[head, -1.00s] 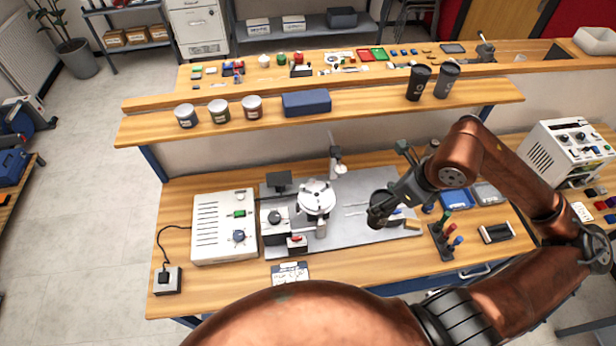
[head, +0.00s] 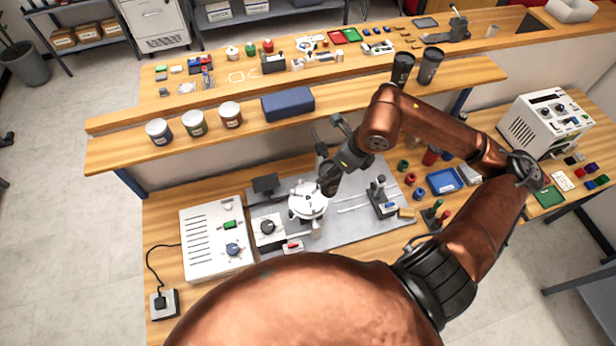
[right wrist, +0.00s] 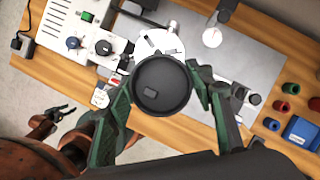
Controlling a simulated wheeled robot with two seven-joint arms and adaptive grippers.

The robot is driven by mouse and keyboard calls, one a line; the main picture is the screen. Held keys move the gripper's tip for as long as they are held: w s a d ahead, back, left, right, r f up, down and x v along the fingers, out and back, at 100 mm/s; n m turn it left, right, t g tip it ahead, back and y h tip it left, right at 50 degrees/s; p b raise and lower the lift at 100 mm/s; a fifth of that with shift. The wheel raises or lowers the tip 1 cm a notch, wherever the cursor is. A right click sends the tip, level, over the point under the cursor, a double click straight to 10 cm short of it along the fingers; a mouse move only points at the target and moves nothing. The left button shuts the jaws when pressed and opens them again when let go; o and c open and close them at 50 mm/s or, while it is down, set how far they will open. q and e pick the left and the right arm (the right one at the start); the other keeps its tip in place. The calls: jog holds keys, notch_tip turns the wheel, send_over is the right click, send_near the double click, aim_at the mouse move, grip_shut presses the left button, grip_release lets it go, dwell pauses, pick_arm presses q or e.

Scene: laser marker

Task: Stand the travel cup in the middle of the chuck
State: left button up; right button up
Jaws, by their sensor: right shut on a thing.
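The dark travel cup (head: 327,180) is in my right gripper (head: 334,177), at the upper right edge of the chuck in the head view. In the right wrist view the cup (right wrist: 162,88) shows its round dark top between the green fingers of my right gripper (right wrist: 163,95), which are shut on it. The round silvery chuck (head: 306,202) stands on the grey plate. In the right wrist view the cup partly covers the chuck (right wrist: 158,40); whether they touch cannot be told. My left gripper (right wrist: 52,119) shows small at the lower left there, its opening unclear.
A white control box (head: 212,243) stands left of the chuck. A grey fixture (head: 382,197) and a blue tray (head: 444,181) stand to the right. Two dark cups (head: 402,69) (head: 430,66), several tins and a blue case (head: 288,103) are on the shelf behind.

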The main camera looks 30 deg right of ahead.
jog(key=shift+w+a+f+p, duration=0.5)
jog(key=shift+w+a+f, duration=0.55)
jog(key=shift+w, duration=0.2)
jog(key=p+x, duration=0.2)
jog(key=x, duration=0.6)
jog(key=shift+w+a+f, duration=0.25)
jog(key=shift+a+f, duration=0.05)
jog(key=o, duration=0.6)
pick_arm(q)
jog(key=r, duration=0.1)
jog(key=w+r, duration=0.1)
jog(key=r, duration=0.1)
jog(key=shift+w+r, duration=0.25)
jog(key=shift+w, duration=0.15)
pick_arm(e)
jog(key=shift+o, duration=0.7)
